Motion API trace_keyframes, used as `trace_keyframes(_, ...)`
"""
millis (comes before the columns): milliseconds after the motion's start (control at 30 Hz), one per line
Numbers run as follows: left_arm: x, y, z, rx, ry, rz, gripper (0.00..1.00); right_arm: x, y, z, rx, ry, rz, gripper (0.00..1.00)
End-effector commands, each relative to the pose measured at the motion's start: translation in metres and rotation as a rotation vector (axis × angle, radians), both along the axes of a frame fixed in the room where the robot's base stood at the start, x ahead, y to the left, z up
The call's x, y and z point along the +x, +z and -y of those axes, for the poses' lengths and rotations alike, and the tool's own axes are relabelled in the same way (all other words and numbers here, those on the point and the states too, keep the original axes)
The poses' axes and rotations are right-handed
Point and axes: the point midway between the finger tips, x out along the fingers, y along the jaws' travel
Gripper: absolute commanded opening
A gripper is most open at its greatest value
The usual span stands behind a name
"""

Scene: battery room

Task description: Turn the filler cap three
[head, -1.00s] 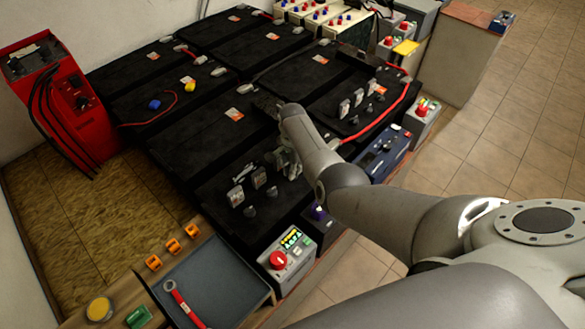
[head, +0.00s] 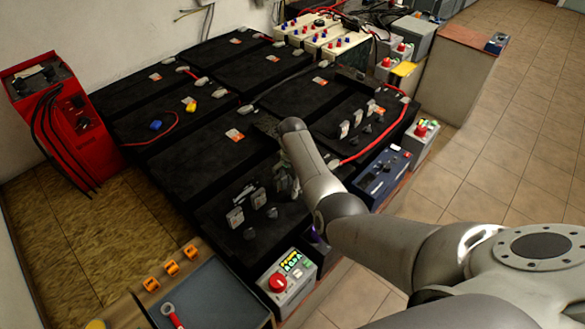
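Black batteries fill the low bench. The nearest one (head: 213,212) carries a row of dark round caps (head: 249,233) beside light grey upright pieces (head: 236,217). Similar dark caps (head: 367,128) and grey pieces (head: 344,130) stand on the battery farther right. No numbers are readable, so I cannot tell which cap is three. My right arm reaches in from the lower right. Its gripper (head: 284,180) is over the nearest battery, at the far end of its cap row, mostly hidden behind my forearm. Its fingertips and any contact with a cap are hidden. My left gripper is out of view.
A grey control box with a red button (head: 277,283) stands at the bench's front. A dark tray (head: 222,300) with a red-handled wrench (head: 171,316) is at lower left. A red charger (head: 55,120) stands left. Tiled floor is clear at right.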

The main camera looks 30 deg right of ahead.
Motion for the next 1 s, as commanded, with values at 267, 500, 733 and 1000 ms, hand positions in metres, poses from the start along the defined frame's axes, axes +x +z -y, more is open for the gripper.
trace_keyframes(267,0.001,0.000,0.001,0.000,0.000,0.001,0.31,0.001,0.052,0.000,0.000,0.000,0.003,0.31)
trace_keyframes(500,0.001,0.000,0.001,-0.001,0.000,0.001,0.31,0.000,0.087,0.000,-0.001,0.000,0.001,0.31)
trace_keyframes(733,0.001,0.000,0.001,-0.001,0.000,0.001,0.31,0.000,0.095,0.000,0.000,0.001,-0.001,0.31)
trace_keyframes(1000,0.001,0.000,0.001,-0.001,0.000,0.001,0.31,0.000,0.094,0.000,0.000,0.001,-0.001,0.31)
